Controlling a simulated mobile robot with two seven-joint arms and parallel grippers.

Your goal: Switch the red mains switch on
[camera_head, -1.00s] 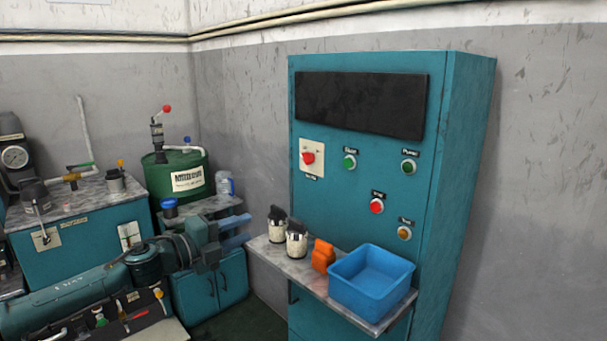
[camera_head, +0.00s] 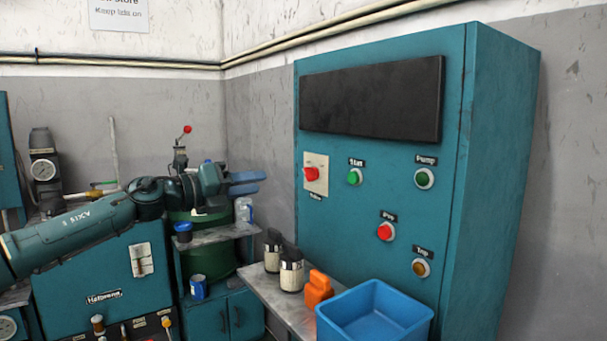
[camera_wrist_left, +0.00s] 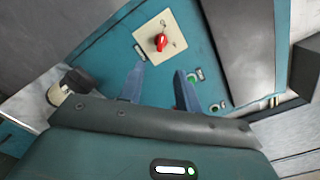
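The red mains switch (camera_head: 311,174) is a red knob on a cream square plate at the upper left of the teal cabinet front (camera_head: 340,225). It also shows in the left wrist view (camera_wrist_left: 160,41), ahead of the fingers and slightly to their left in that picture. My left gripper (camera_head: 246,183) is raised left of the cabinet, pointing right toward the switch and apart from it. In the left wrist view the two blue fingers (camera_wrist_left: 158,88) stand apart with nothing between them. My right gripper is in neither view.
Green (camera_head: 354,176) and red (camera_head: 386,231) buttons sit right of the switch. A green drum (camera_head: 207,262) stands behind my left arm. Air before the switch is clear.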

